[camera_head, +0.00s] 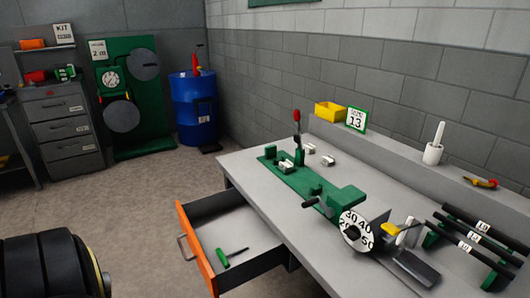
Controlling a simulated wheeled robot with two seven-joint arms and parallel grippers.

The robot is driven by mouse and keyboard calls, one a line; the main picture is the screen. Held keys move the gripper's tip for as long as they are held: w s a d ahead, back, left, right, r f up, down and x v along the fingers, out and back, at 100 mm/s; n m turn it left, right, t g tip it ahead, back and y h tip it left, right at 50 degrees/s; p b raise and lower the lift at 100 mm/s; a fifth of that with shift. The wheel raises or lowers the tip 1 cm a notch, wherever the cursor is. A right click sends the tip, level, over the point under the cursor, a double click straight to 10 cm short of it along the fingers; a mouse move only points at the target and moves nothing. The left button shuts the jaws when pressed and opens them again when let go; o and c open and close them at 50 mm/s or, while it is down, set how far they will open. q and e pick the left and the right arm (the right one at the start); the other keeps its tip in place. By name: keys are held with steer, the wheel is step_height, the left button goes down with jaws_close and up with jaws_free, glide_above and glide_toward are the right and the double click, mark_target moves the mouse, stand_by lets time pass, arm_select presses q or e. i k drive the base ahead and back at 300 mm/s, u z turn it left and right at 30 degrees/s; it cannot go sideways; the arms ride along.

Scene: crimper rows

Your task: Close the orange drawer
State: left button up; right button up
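The orange drawer (195,251) stands pulled out from the left side of the grey workbench. Its orange front faces left, with a metal handle (183,246) on the outside. A screwdriver with a green handle (223,258) lies inside on the drawer's pale floor. The bottom end of the drawer is close to the lower edge of the picture. Neither of my grippers shows in the head view.
The workbench (330,255) carries a green crimper (300,182) with a numbered dial (356,231), and a rack of black bars (470,233). Bare floor (140,210) lies left of the drawer. A blue drum (194,105) stands behind.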

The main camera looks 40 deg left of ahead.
mark_target(224, 220)
steer(key=u, duration=2.15)
steer(key=k, duration=1.15)
steer(key=u, duration=0.7)
steer(key=i, duration=1.05)
steer(key=z, duration=0.7)
steer(key=i, duration=0.7)
steer(key=z, duration=0.65)
